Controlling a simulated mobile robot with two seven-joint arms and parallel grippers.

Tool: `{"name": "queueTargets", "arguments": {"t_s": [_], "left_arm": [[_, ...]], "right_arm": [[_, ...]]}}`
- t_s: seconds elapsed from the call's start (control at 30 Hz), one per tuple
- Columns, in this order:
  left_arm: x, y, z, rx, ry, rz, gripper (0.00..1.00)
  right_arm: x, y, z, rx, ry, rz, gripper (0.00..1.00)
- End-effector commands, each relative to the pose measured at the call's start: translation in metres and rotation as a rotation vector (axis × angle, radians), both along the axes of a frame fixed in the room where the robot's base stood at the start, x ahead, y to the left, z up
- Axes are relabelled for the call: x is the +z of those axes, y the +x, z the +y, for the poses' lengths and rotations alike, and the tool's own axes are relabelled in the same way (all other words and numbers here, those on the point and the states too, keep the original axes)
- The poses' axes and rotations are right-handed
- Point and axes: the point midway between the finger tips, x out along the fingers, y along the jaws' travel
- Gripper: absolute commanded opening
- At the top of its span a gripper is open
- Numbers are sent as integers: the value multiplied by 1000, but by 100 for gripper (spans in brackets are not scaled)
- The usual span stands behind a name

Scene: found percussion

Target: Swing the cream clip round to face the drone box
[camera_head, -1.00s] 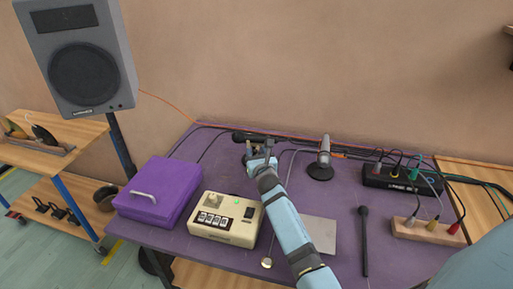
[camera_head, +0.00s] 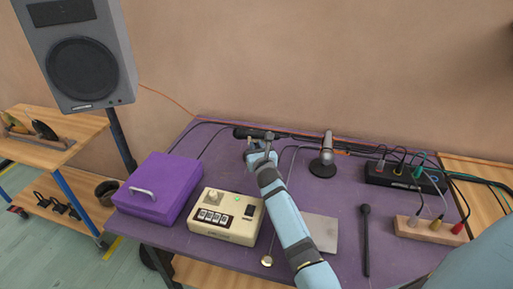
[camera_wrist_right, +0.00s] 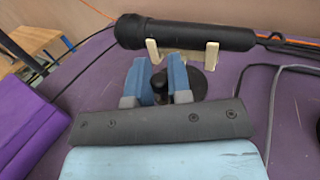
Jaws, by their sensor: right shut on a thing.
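The cream clip (camera_wrist_right: 212,56) shows in the right wrist view as pale prongs under a black microphone (camera_wrist_right: 185,36), which lies across it. In the head view the microphone (camera_head: 246,132) lies roughly left to right near the back of the table. My right gripper (camera_wrist_right: 160,74) is shut on a dark upright post below the clip, above a round black base (camera_wrist_right: 203,84); the gripper also shows in the head view (camera_head: 262,148). A cream box (camera_head: 236,224) with switches and a green light, perhaps the drone box, stands nearer the front. My left gripper is out of view.
A purple case (camera_head: 160,188) stands left of the cream box. A silver microphone (camera_head: 325,155) on a round stand is to the right. Cables run along the back. A black patch box (camera_head: 402,178) and a wooden block with plugs (camera_head: 430,230) are at the right.

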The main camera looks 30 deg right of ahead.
Motion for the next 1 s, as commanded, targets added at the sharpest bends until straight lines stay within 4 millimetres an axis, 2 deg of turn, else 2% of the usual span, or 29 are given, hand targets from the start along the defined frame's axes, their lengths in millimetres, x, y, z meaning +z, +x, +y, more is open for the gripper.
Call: {"name": "queueTargets", "arguments": {"t_s": [0.37, 0.8, 1.0], "left_arm": [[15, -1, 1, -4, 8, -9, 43], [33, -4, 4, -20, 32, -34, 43], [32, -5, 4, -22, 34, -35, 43]], "right_arm": [[4, -3, -6, 62, -7, 2, 0], [3, -9, -21, 267, -7, 4, 0], [1, -10, -28, 362, -6, 1, 0]]}}
